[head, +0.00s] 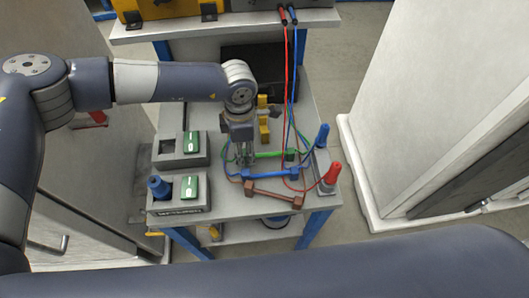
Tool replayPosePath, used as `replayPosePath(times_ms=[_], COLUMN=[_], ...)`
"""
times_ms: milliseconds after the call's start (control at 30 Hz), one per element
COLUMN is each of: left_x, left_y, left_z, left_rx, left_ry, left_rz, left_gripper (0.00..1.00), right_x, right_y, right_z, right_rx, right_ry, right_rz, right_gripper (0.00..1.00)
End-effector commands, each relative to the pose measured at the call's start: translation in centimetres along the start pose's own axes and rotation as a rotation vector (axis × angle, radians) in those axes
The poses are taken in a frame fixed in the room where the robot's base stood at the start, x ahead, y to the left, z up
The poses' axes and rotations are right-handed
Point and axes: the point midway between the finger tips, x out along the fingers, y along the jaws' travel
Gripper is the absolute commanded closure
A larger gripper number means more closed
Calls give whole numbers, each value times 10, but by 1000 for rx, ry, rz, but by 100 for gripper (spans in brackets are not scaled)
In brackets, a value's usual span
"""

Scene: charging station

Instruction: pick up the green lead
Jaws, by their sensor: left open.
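The green lead (268,155) lies on the grey bench top (226,208), with a green wire running along its right side. My left gripper (244,158) points down over the left end of the green lead, with its fingers apart. I cannot tell whether the fingers touch the lead. A blue lead (272,172) lies just in front of it and a brown lead (273,196) lies nearer still. My right gripper is not in view.
Two grey charger bases with green modules (192,142) stand at the left of the bench. A red plug (331,174) and a blue plug (322,136) stand at the right. Red and blue cables (288,75) hang from the upper shelf. White cabinets (432,85) flank the bench.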

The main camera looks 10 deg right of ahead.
Motion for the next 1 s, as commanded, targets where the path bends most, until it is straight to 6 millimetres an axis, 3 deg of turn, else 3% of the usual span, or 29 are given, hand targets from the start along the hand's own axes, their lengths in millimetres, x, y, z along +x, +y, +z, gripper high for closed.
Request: replayPosePath(times_ms=[100,300,533,733,1000], left_x=[16,40,42,42,42], left_y=[-2,-1,-1,-1,-1], left_z=[0,1,1,1,1], left_rx=[0,0,1,0,0], left_ry=[3,1,0,0,0], left_rz=[-5,-2,-1,-1,-1], left_gripper=[57,57,57,100,100], right_x=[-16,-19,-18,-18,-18], right_y=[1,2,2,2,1], right_z=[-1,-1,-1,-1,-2], right_rx=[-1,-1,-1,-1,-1], right_ry=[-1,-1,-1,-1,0], right_rz=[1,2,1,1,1], right_gripper=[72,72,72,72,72])
